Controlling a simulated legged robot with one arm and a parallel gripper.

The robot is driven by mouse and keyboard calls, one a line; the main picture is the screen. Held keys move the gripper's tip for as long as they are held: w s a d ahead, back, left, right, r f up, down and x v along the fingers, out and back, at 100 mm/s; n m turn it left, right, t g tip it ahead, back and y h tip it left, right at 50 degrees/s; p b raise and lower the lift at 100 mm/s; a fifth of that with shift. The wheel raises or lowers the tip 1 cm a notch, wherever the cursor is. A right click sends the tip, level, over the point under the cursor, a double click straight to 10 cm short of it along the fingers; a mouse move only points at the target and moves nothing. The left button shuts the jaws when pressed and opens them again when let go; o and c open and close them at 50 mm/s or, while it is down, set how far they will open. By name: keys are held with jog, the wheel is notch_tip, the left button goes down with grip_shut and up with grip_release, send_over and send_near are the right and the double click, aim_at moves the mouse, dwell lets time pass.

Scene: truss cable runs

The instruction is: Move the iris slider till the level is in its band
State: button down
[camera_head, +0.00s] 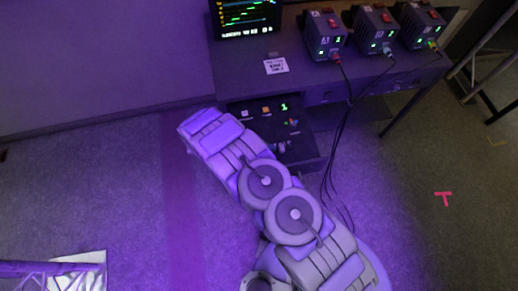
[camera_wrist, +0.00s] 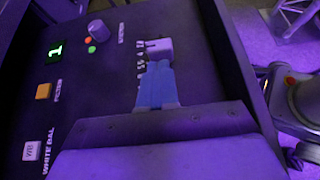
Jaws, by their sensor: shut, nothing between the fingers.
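In the wrist view, a pale slider cap (camera_wrist: 158,46) sits on a dark control panel (camera_wrist: 100,85), beside a row of white scale marks. My gripper (camera_wrist: 158,72) has its blue fingers closed together with nothing between them. The fingertips are right at the near side of the cap; I cannot tell whether they touch it. In the head view the panel (camera_head: 264,121) is partly behind my arm, and my gripper cannot be made out. A monitor (camera_head: 247,18) shows coloured traces and a line of text too small to read, so the level and its band cannot be told.
The panel also has a round knob (camera_wrist: 97,29), small red and green lights, a green "1" display (camera_wrist: 55,50), an orange filter button (camera_wrist: 44,91) and a white-balance button (camera_wrist: 32,150). Several power boxes (camera_head: 325,35) stand on the desk above, with cables hanging down at right.

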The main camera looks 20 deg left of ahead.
aim_at(282, 149)
jog(key=shift+w+d, duration=0.2)
jog(key=shift+d, duration=0.45)
jog(key=shift+w+d, duration=0.1)
jog(key=shift+w, duration=0.05)
jog(key=shift+w+d, duration=0.25)
jog(key=shift+d, duration=0.25)
